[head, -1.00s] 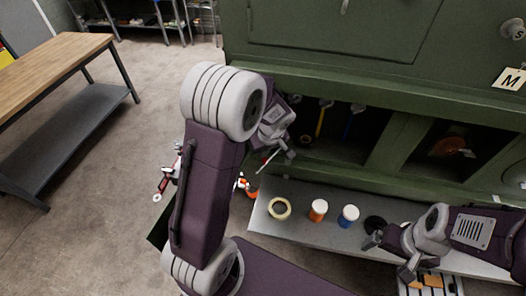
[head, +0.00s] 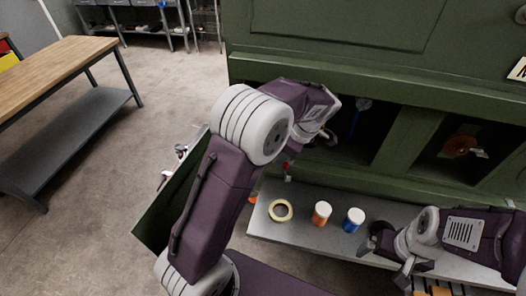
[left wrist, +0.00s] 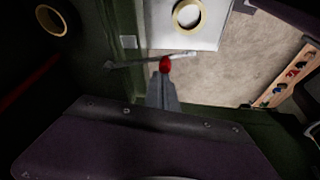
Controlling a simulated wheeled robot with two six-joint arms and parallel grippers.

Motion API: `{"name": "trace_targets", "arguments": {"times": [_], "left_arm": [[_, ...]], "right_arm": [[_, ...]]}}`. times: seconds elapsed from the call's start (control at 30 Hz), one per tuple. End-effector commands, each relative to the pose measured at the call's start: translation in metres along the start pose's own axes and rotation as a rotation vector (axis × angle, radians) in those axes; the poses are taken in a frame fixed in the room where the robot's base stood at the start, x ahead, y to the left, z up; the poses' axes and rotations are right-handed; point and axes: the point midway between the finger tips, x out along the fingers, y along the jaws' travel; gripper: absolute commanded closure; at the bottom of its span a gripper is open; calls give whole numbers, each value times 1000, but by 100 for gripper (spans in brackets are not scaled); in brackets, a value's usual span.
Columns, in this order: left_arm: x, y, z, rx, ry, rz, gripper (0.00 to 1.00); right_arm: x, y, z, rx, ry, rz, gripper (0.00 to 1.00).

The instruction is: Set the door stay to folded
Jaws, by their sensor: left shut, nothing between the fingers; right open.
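The door stay (left wrist: 185,55) is a thin grey bar with a red knob (left wrist: 165,64) in the left wrist view. It runs from the dark cabinet frame at left towards the pale shelf. My left gripper (left wrist: 163,78) is shut and empty, its tips at or just below the red knob; I cannot tell whether they touch. In the head view the red knob (head: 286,166) shows small below my left wrist, which hides most of the stay. The green door (head: 165,205) stands open, partly behind my left arm. My right gripper (head: 384,258) is open at the lower right.
A grey shelf (head: 262,228) below the cabinet (head: 390,70) carries a tape roll (head: 281,210), an orange jar (head: 321,214) and a blue jar (head: 354,220). A wooden bench (head: 50,75) stands at far left. The floor between is clear.

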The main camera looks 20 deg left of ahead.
Motion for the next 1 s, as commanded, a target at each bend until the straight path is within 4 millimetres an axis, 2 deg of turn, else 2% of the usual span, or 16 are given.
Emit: {"name": "trace_targets", "arguments": {"times": [0.23,0.53,1.0], "left_arm": [[-6,7,13,-144,0,-51,100],[-8,12,21,-139,-1,-50,100],[-8,13,23,-138,-1,-49,100]], "right_arm": [[-5,0,-1,0,0,0,7],[-7,0,-1,0,0,0,7],[-8,0,-1,0,0,0,7]]}}
